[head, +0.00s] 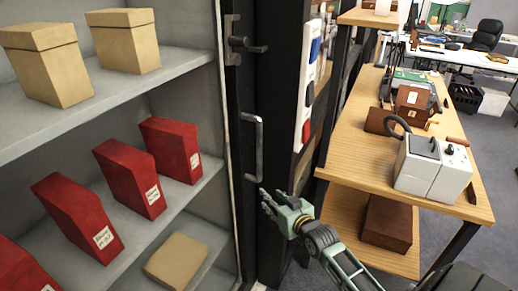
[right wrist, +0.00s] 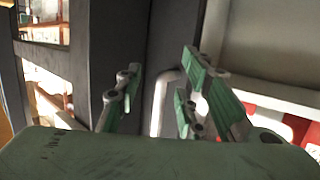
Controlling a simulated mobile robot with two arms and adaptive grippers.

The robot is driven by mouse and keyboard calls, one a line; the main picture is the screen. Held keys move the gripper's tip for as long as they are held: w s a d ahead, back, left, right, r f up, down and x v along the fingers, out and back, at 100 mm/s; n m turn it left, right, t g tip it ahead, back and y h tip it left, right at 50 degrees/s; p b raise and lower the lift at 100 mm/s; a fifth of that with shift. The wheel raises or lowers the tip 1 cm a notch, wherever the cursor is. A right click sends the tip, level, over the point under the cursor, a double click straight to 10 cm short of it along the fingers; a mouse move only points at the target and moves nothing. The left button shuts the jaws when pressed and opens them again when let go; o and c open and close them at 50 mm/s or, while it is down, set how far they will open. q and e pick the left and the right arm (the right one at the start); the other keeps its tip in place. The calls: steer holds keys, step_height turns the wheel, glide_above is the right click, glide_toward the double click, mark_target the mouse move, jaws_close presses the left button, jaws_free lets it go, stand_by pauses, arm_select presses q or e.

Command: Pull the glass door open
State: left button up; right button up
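The glass door (head: 237,160) stands in front of the grey shelves at the left of the head view; its pane is hard to make out. Its upright metal bar handle (head: 258,150) is on the dark frame at the right edge of the shelves. My right gripper (head: 268,203) is just below the handle's lower end in the head view. In the right wrist view its green-padded fingers (right wrist: 158,100) are apart, with the grey bar of the handle (right wrist: 166,88) showing in the gap beyond or between them. I cannot tell whether they touch it. My left gripper is not in view.
Red boxes (head: 130,178) and tan boxes (head: 125,40) stand on the shelves. A second dark lever (head: 250,46) sits above the handle. A wooden table (head: 445,200) with a white device (head: 433,165) stands at right, close to my right arm.

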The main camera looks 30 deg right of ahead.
mark_target(261, 149)
step_height(261, 149, up, 15)
steer(key=w+t, duration=0.2)
steer(key=t, duration=0.1)
steer(key=w+p, duration=0.1)
steer(key=w, duration=0.4)
steer(key=shift+w+d, duration=0.15)
steer(key=shift+w, duration=0.85)
steer(key=shift+c, duration=0.6)
jaws_close()
